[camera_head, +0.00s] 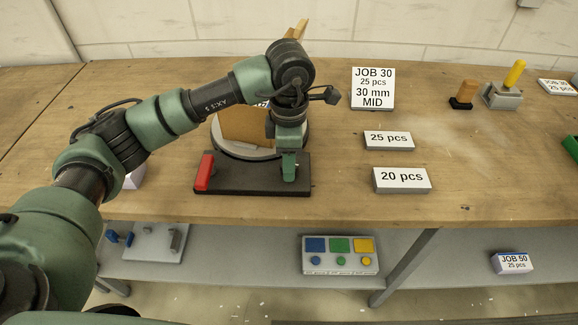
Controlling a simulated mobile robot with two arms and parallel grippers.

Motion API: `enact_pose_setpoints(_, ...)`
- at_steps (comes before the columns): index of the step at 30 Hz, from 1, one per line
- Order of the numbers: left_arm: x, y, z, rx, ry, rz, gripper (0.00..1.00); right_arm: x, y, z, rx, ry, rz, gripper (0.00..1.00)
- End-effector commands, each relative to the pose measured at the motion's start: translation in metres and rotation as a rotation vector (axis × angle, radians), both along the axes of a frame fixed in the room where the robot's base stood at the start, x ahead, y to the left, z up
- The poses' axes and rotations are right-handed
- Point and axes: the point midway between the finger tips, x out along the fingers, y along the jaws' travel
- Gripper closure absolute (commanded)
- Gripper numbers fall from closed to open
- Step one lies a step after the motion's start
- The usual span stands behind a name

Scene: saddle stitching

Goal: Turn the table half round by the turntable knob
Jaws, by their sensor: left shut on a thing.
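The turntable (228,150) is a round pale disc on a dark base plate (240,185), standing on the wooden bench. A brown upright block (241,126) stands on the disc, partly covered by my arm. A red handle (204,173) lies along the left side of the base. My left gripper (289,168) points down over the right part of the base, at the disc's front right edge. It is shut on the turntable knob, which its fingers hide almost wholly. My right gripper is not in view.
Cards read JOB 30 (373,90), 25 pcs (389,141) and 20 pcs (402,180), right of the turntable. Further right are a brown-topped peg (464,95) and a yellow-handled tool (514,74). A button box (340,262) sits on the lower shelf. The bench's front right is clear.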

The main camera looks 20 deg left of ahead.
Motion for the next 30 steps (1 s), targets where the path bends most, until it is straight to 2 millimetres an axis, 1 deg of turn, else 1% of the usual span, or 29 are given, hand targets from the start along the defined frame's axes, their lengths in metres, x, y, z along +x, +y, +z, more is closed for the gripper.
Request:
enact_pose_setpoints(1, 0.001, 0.0, -0.002, 0.0, -0.005, 0.045, 1.0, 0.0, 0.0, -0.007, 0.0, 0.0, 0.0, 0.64)
enact_pose_setpoints(12, 0.001, 0.0, -0.001, -0.001, -0.005, 0.397, 1.0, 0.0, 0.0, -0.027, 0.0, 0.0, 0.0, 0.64)
enact_pose_setpoints(24, 0.001, 0.0, 0.0, -0.003, -0.004, 0.771, 1.0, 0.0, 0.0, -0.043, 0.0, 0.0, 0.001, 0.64)
enact_pose_setpoints(30, 0.002, 0.0, 0.001, -0.003, -0.005, 0.929, 1.0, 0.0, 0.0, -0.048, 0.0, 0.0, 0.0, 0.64)
